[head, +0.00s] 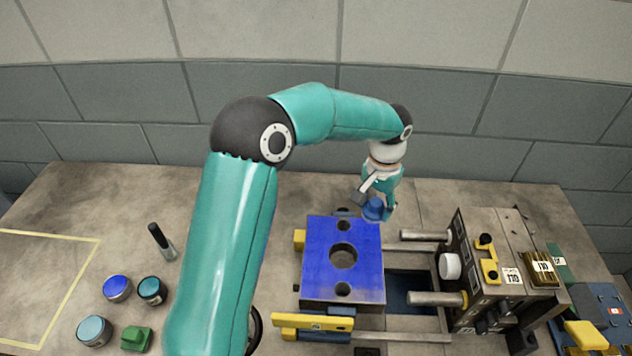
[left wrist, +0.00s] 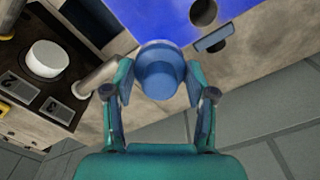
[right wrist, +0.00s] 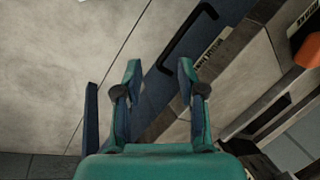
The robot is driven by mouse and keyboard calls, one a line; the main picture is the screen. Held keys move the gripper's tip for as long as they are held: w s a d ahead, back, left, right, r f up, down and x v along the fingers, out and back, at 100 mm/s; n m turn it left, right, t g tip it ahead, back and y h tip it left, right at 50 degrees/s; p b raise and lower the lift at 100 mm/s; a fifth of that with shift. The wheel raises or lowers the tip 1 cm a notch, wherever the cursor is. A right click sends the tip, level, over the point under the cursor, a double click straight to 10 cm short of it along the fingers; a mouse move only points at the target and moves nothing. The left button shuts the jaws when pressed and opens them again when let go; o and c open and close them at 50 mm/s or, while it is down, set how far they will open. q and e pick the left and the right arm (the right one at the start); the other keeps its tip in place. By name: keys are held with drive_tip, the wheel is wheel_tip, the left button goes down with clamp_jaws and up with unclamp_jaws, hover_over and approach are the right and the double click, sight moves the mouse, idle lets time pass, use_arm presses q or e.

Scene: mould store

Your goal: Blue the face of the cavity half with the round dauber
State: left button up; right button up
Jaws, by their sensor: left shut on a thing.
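The cavity half (head: 318,275) lies on the bench with its face up. Its visible face is covered in blue, with a large round hole in the middle and smaller holes above and below. It also shows at the top of the left wrist view (left wrist: 270,45). My left gripper (head: 378,206) is shut on the round dauber (left wrist: 160,72), a blue round piece. In the head view the dauber (head: 373,210) is by the face's far right corner; I cannot tell whether it touches. My right gripper (right wrist: 159,75) is open and empty, seen only in its own wrist view.
Right of the cavity half, guide pillars (head: 435,298) reach from the other mould half (head: 490,285), which has a white round core (head: 450,266). A yellow bar (head: 300,322) lies in front. A blue pot (head: 117,288), other pots and a green block (head: 136,339) stand left.

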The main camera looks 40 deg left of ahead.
sight(376, 202)
use_arm(q)
drive_tip(key=shift+w+r+p, duration=0.15)
drive_tip(key=shift+r+p, duration=0.4)
drive_tip(key=shift+r, duration=0.4)
drive_tip(key=shift+r+p, duration=0.7)
drive_tip(key=shift+r, duration=0.35)
